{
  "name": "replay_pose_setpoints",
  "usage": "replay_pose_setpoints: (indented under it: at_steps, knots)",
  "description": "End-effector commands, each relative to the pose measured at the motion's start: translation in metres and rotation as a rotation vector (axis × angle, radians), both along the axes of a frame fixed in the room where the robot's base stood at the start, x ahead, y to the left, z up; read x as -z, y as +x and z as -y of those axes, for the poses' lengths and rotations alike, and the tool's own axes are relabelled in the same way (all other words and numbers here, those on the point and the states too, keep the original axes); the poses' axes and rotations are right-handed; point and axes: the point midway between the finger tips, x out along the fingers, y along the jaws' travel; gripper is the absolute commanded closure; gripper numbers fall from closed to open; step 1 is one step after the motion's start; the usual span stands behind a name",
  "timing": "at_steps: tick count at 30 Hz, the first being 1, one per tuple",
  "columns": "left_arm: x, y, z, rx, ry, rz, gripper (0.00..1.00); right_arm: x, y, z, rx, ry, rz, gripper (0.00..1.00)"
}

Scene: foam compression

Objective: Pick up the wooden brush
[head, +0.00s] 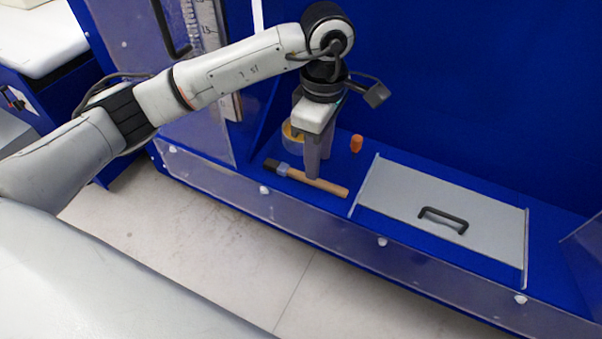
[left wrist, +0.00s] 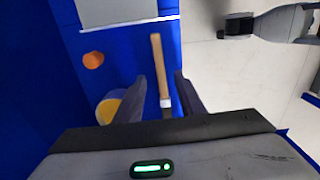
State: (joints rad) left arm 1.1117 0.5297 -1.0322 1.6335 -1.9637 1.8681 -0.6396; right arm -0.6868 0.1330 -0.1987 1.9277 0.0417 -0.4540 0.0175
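The wooden brush (head: 333,187) lies flat on the blue ledge, with its tan handle pointing right and its dark bristle end at the left. My left gripper (head: 318,168) points down just over the brush, near the middle of its length. In the left wrist view the gripper's two fingers (left wrist: 161,80) are apart, one on each side of the brush. The brush (left wrist: 157,65) runs between them, with its pale ferrule nearer the wrist and its bristle end partly hidden. I cannot tell whether the fingers touch it. My right gripper is in neither view.
A yellow tape roll (head: 289,135) stands behind the brush, close to the left gripper. A small orange cylinder (head: 356,143) stands further right. A grey panel (head: 400,190) with a black handle (head: 442,220) covers the ledge to the right. A clear front strip (head: 382,255) edges the ledge.

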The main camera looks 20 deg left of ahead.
Motion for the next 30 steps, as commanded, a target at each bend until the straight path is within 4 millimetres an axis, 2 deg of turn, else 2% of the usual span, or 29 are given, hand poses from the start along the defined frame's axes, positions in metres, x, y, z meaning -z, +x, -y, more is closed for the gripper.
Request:
replay_pose_setpoints:
  at_steps: [10,19,20,26,30]
  knots:
    - [0.046,-0.002,0.001,-0.001,-0.002,-0.003,0.64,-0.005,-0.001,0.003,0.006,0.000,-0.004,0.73]
    - [0.053,-0.001,0.001,0.000,-0.002,0.000,0.64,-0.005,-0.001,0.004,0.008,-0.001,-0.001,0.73]
    - [0.053,-0.001,0.001,0.000,-0.002,0.000,0.66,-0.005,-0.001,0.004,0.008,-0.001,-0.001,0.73]
    - [0.052,-0.001,0.001,0.000,-0.002,0.000,0.99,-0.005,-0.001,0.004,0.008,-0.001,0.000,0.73]
    - [0.052,-0.001,0.001,0.000,-0.002,0.000,1.00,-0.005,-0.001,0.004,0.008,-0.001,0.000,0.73]
